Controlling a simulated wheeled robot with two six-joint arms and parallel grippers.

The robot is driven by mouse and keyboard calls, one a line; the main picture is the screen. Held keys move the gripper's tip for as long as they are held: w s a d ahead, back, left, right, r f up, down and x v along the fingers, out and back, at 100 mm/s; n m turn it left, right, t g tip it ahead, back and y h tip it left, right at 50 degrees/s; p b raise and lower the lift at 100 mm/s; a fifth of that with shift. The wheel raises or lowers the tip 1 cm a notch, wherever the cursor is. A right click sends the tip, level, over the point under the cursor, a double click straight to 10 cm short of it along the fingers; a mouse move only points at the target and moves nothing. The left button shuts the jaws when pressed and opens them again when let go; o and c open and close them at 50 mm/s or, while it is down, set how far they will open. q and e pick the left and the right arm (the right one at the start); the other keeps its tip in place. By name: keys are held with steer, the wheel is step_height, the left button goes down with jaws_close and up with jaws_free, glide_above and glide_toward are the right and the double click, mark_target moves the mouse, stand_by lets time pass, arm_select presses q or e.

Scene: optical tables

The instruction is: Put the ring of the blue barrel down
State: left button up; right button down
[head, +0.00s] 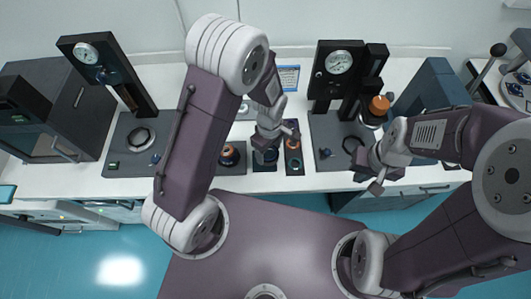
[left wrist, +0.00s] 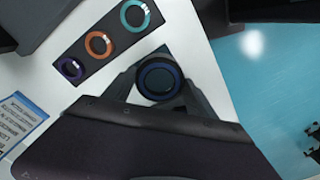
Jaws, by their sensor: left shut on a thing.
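In the left wrist view a round black piece with a blue ring (left wrist: 145,80) lies between the two dark fingers of my left gripper (left wrist: 160,88), which is shut on it. Whether it touches the dark base under it cannot be told. In the head view my left gripper (head: 268,148) is low over a small dark base (head: 264,167) near the table's front edge and mostly hides the piece. My right gripper (head: 367,177) is over the right part of the table; its jaw opening is too small to judge.
A dark strip (head: 294,170) beside the left gripper bears a purple ring (left wrist: 70,68), an orange ring (left wrist: 98,44) and a teal ring (left wrist: 135,15). Gauge stands (head: 124,72) rise left and right (head: 338,62). An orange-topped barrel (head: 378,106) stands by my right gripper.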

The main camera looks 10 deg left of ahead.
mark_target(265, 155)
arm_select(q)
steer(key=shift+w+a+f, duration=0.2)
steer(key=shift+a+f, duration=0.05)
steer(key=shift+a, duration=0.25)
steer(key=shift+w+a+f, duration=0.15)
steer(key=shift+a+f, duration=0.1)
steer(key=shift+a, duration=0.2)
steer(key=f, duration=0.3)
steer(key=shift+d+f+p, duration=0.2)
steer(key=shift+f+p, duration=0.15)
steer(key=shift+f, duration=0.05)
steer(key=shift+w+f, duration=0.1)
steer(key=shift+f, duration=0.05)
steer(key=shift+a+f, duration=0.1)
steer(key=o, duration=1.4)
steer(key=shift+c, duration=0.2)
steer(key=o, duration=0.4)
steer(key=shift+c, duration=0.2)
